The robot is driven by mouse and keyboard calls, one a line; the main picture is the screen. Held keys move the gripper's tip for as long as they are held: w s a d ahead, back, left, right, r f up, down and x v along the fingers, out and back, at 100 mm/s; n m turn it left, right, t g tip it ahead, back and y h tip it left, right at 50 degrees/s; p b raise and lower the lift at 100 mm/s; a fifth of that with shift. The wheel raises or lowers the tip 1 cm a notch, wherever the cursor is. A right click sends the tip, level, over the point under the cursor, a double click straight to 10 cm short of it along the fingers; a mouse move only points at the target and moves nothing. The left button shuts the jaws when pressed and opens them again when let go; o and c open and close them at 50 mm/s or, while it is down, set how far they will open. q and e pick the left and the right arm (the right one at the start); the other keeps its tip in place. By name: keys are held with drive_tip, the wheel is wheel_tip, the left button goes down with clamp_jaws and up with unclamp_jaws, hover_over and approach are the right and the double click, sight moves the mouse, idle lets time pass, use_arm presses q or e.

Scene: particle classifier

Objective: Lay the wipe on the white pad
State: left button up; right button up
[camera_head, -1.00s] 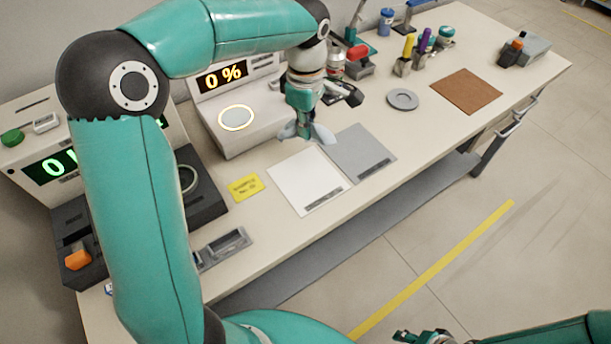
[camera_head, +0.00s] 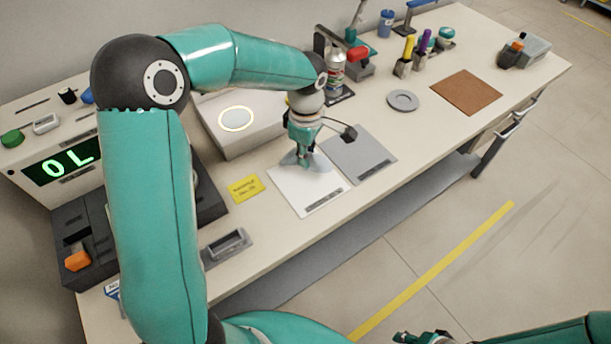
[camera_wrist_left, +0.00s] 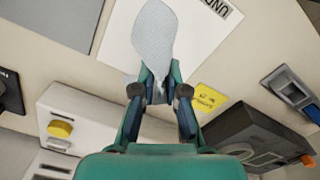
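The wipe (camera_wrist_left: 155,38) is a pale grey-blue, finely dotted cloth. My left gripper (camera_wrist_left: 159,92) is shut on it, and the cloth sticks out on both sides of the fingers. In the head view the left gripper (camera_head: 303,163) is over the far part of the white pad (camera_head: 309,192), with the wipe (camera_head: 290,159) at its fingertips. I cannot tell whether the wipe touches the pad. The white pad (camera_wrist_left: 195,45) also shows under the wipe in the left wrist view. My right gripper (camera_head: 420,337) is only partly in view at the bottom edge.
A grey pad (camera_head: 360,155) lies right of the white pad. A yellow note (camera_head: 245,187) lies to its left. A white device with a round lit plate (camera_head: 237,119) stands behind. A grey disc (camera_head: 402,100) and a brown mat (camera_head: 467,92) lie farther right.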

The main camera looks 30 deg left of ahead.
use_arm(q)
drive_tip(key=o, duration=0.9)
drive_tip(key=shift+r, duration=0.15)
wheel_tip(320, 180, up, 12)
drive_tip(key=shift+f, duration=0.2)
